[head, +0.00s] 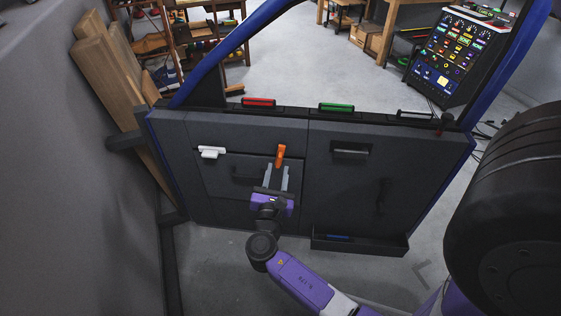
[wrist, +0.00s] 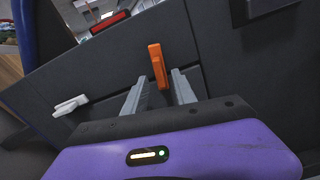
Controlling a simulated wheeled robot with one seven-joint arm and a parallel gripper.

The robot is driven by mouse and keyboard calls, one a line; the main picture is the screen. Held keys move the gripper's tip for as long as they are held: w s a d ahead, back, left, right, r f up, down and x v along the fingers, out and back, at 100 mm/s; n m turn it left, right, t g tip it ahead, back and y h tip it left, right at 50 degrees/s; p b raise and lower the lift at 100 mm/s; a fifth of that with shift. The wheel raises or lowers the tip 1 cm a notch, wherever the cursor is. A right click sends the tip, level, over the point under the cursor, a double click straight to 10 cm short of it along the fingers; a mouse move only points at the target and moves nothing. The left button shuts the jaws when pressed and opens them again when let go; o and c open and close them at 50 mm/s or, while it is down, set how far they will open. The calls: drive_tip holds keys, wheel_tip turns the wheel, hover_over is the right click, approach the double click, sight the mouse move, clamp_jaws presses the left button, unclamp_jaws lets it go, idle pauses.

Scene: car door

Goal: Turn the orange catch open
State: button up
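The orange catch (head: 281,156) is a small upright lever on the dark grey car door panel (head: 345,200), near its middle. It also shows in the wrist view (wrist: 158,66), standing nearly upright. My gripper (head: 279,172) is just below the catch in the head view, pointing at the door. Its two grey fingers are apart, and they show in the wrist view (wrist: 160,80) with the lower end of the catch between or just beyond them. I cannot tell whether either finger touches it. The catch's mount is hidden.
A white handle (head: 211,152) is left of the catch and a dark grey handle (head: 350,150) is right. Red (head: 258,103) and green (head: 336,108) handles lie along the door's top edge. A tray (head: 360,240) juts out at the lower right. A wheel (head: 510,200) stands at right.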

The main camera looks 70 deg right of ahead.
sight(279, 163)
drive_tip(key=shift+x, duration=2.45)
clamp_jaws()
